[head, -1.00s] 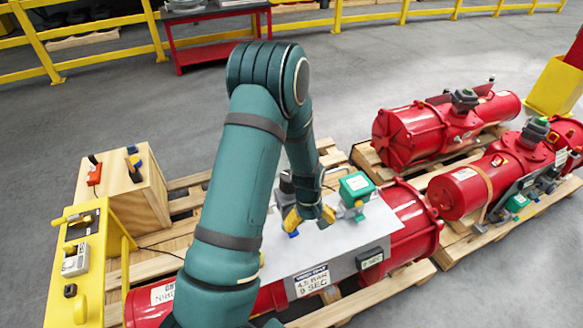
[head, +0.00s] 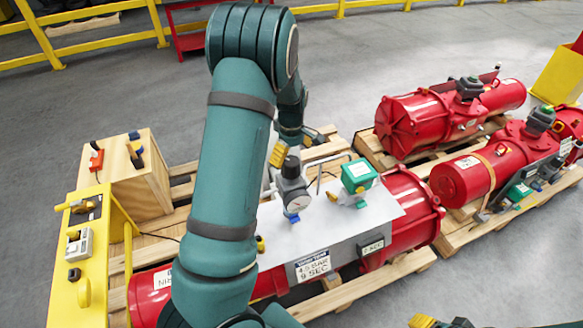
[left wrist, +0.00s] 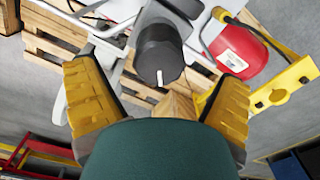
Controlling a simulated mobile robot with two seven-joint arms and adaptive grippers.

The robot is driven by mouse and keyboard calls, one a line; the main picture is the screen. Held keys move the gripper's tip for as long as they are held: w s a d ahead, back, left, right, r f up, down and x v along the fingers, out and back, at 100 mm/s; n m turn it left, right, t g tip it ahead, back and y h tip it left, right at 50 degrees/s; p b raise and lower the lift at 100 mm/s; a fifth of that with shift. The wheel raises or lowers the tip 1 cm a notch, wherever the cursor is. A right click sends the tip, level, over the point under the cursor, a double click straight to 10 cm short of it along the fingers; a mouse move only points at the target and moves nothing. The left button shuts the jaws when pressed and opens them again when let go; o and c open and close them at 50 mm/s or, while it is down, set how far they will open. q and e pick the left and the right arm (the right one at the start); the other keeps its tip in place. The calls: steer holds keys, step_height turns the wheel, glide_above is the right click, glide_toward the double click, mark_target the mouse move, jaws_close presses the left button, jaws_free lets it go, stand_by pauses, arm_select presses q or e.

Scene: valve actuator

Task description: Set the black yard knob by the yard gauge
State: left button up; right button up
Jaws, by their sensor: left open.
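The black knob (head: 291,166) tops a grey regulator on the white plate of the nearest red actuator. The round, pale-faced gauge (head: 296,203) sits on the regulator's front below it. My left gripper (head: 296,147) is at the knob's top, with one yellow finger beside it; the arm hides part of the hand. In the left wrist view the knob (left wrist: 160,48) has a white mark and appears between the open yellow fingers (left wrist: 160,85), with gaps on both sides. My right gripper (head: 440,322) shows only partly at the bottom edge; its jaws are unclear.
A green-topped box (head: 360,176) stands right of the regulator, with a bent pipe between. A sign (head: 312,266) reads 4.5 BAR, 9 SEC. A yellow panel (head: 88,285) and wooden box (head: 130,180) stand left. Other red actuators (head: 405,125) lie on pallets at right.

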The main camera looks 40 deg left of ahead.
mark_target(291, 161)
arm_select(q)
steer(key=shift+f, duration=2.75)
steer(key=c, duration=1.2)
